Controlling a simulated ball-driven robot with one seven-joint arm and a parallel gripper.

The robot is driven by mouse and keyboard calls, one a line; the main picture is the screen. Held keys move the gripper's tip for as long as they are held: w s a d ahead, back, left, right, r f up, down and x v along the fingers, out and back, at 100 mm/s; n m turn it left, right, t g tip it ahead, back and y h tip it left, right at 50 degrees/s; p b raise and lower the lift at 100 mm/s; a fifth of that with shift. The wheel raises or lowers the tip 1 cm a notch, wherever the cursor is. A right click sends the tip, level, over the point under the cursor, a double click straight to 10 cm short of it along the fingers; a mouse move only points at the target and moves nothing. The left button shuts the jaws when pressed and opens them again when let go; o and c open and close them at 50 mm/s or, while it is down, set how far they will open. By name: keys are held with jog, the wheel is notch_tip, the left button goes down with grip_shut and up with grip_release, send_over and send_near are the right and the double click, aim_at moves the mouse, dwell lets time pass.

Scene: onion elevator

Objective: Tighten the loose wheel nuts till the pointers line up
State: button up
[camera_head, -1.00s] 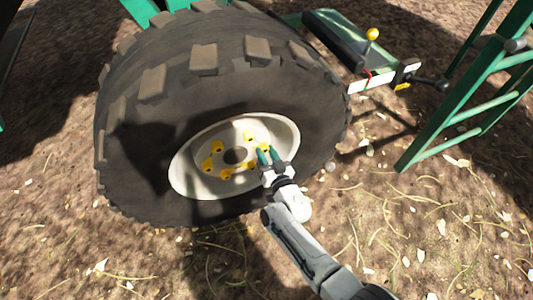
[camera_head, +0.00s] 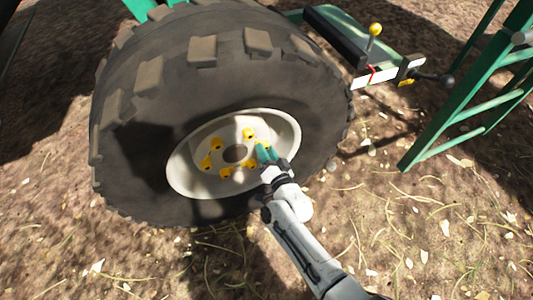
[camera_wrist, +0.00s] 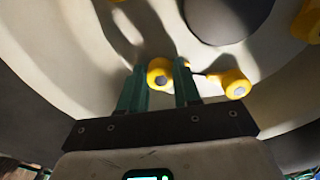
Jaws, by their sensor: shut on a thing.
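The large wheel's cream rim (camera_head: 183,171) carries a ring of yellow nuts with pointers around a dark hub hole (camera_head: 235,154). In the head view, nuts show at the top (camera_head: 249,134), upper left (camera_head: 216,145), left (camera_head: 206,162) and bottom (camera_head: 225,172). My gripper (camera_head: 263,151) is at the right side of the ring. In the wrist view, its green fingers (camera_wrist: 160,85) are shut on a yellow nut (camera_wrist: 160,71), which sits between them at the rim. A neighbouring nut (camera_wrist: 232,82) is just right of the fingers. The pointers are too small to judge whether they line up.
The thick black tyre (camera_head: 130,125) surrounds the rim. A green frame with a yellow-knobbed lever (camera_head: 375,30) is at the upper right. A green ladder-like frame (camera_head: 460,95) stands at the right. Bare soil with straw lies in front.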

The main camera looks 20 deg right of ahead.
jog(key=shift+m+b, duration=0.5)
jog(key=shift+m, duration=1.3)
jog(key=o, duration=1.1)
jog(key=shift+c, duration=0.2)
jog(key=shift+s, duration=0.1)
jog(key=s+p, duration=0.2)
jog(key=s, duration=0.8)
jog(key=shift+s+p, duration=0.35)
jog(key=shift+p, duration=0.05)
